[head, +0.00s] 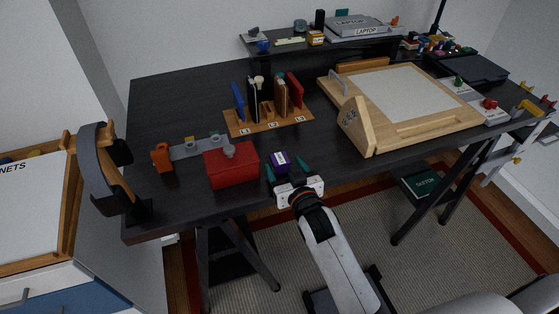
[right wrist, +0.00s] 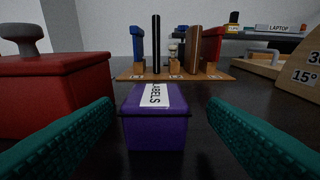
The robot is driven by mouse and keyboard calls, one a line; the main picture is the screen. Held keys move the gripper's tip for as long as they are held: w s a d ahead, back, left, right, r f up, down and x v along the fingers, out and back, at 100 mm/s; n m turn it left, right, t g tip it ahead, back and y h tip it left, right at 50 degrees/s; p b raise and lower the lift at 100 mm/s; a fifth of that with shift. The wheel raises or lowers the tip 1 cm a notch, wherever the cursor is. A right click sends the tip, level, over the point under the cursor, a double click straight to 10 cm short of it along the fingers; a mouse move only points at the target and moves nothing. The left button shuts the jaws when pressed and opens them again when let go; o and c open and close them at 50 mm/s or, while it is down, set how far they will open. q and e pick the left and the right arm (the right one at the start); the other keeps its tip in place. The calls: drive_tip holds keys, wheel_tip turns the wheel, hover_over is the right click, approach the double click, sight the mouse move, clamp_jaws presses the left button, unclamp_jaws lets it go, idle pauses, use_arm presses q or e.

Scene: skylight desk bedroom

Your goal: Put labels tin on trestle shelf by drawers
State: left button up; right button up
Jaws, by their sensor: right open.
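The labels tin is a small purple box (head: 281,161) with a white label on its lid, near the front edge of the dark desk. In the right wrist view the labels tin (right wrist: 155,128) stands centred between the two teal fingers, and its label reads "LABELS". My right gripper (head: 287,171) is open around it, with a gap showing on each side in the right wrist view (right wrist: 160,135). The trestle shelf by the drawers cannot be clearly told; dark trestle legs (head: 232,250) show under the desk. My left gripper is not in view.
A red box with a grey knob (head: 232,168) stands close left of the tin. A wooden rack (head: 268,122) is behind it. A wooden drawing board (head: 440,125) lies to the right. A raised shelf (head: 350,43) with laptops is at the back.

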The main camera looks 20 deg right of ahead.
sight(278, 159)
drive_tip(key=shift+w, duration=0.55)
drive_tip(key=w, duration=0.1)
drive_tip(key=w+p, duration=0.1)
drive_tip(key=w+f, duration=0.1)
drive_tip(key=w, duration=0.1)
drive_tip(key=shift+a+f, duration=0.1)
drive_tip(key=shift+a, duration=0.15)
drive_tip(key=c, duration=1.1)
